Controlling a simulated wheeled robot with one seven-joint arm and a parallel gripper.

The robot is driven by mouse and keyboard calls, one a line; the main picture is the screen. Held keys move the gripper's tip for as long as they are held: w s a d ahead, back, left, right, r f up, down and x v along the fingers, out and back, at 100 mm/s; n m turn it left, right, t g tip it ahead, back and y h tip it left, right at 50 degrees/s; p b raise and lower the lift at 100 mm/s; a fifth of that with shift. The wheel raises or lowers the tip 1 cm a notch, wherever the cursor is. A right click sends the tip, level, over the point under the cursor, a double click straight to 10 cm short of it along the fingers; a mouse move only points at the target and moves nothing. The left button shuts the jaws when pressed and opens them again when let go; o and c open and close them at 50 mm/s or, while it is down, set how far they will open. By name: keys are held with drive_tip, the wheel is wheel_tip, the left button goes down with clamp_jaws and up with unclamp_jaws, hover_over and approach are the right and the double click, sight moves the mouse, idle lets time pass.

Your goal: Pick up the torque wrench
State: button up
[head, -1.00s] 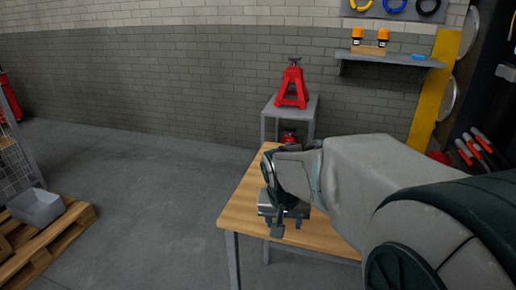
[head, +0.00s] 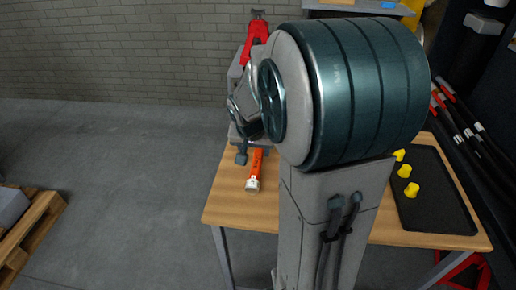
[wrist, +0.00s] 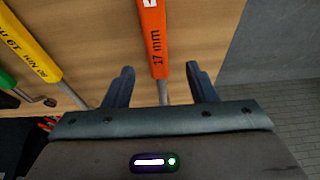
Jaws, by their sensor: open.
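An orange tool (head: 255,170) with a pale end lies on the wooden table in the head view, partly hidden by my arm. In the wrist view an orange handle (wrist: 154,40) marked "17 mm" runs down between the fingers, with a grey shaft below it. I take it for the torque wrench, but the frames do not confirm that. My gripper (wrist: 160,85) is open, one finger to each side of the handle and shaft in the picture. In the head view my gripper (head: 255,153) is at the tool's far end. Contact cannot be told.
A yellow tool (wrist: 32,45) and a green one (wrist: 10,86) lie left of the orange handle. The wooden table (head: 228,205) has a dark tray (head: 440,208) with yellow pieces (head: 411,189) at its right. A red jack stand (head: 256,35) is behind. Open floor lies left.

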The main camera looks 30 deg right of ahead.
sight(257, 158)
drive_tip(key=shift+d+x, duration=0.15)
drive_tip(key=shift+x, duration=1.65)
drive_tip(key=shift+d+x, duration=0.15)
drive_tip(key=shift+x, duration=1.7)
drive_tip(key=shift+r, duration=0.2)
clamp_jaws()
